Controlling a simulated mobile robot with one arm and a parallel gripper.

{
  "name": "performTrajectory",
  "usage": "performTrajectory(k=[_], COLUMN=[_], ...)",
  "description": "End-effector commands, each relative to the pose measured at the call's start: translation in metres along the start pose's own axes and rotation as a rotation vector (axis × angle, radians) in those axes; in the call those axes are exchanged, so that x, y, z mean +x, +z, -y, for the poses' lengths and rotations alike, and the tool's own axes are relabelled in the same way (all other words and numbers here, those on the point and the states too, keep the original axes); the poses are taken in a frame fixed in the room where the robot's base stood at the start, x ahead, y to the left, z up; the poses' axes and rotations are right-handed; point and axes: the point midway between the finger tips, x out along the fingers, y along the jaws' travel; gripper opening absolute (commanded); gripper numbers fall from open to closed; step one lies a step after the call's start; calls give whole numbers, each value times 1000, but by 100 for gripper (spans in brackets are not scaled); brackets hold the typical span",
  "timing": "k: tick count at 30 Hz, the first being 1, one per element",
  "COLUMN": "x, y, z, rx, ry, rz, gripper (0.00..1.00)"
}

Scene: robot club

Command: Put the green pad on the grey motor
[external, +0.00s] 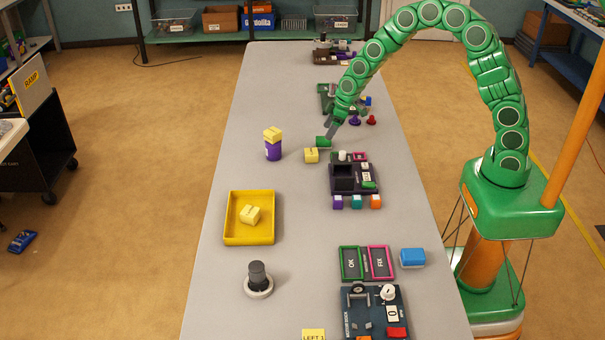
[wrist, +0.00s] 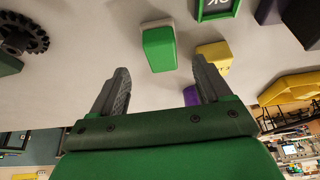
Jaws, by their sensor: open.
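The green pad (external: 323,141) lies on the grey table, near its middle, with a pale lower edge. It also shows in the wrist view (wrist: 159,50), beyond the fingertips and between their lines. My gripper (external: 331,129) is open and empty, just above and beside the green pad; both fingers show in the wrist view (wrist: 160,75). The grey motor (external: 257,273) is a dark grey upright cylinder on a pale round base, at the near left of the table. Its top is bare. I do not see it in the wrist view.
A yellow pad (external: 311,156) lies close to the green pad. A purple motor (external: 273,153) with a yellow pad on top stands to the left. A yellow tray (external: 230,238) holds another yellow pad. A dark device (external: 342,186) stands at right. Bare table surrounds the grey motor.

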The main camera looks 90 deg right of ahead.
Motion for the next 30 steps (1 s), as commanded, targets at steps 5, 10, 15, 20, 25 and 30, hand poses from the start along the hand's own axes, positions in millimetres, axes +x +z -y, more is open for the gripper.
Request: performTrajectory(k=[5, 10, 15, 20, 25, 30], x=[7, 19, 36, 51, 57, 56], y=[0, 0, -1, -1, -1, -1], z=[0, 2, 3, 3, 2, 2], rx=[0, 0, 1, 0, 0, 0], ry=[0, -1, 0, 0, 1, 1], rz=[1, 2, 0, 1, 0, 0], gripper=[78, 78, 78, 78, 78, 76])
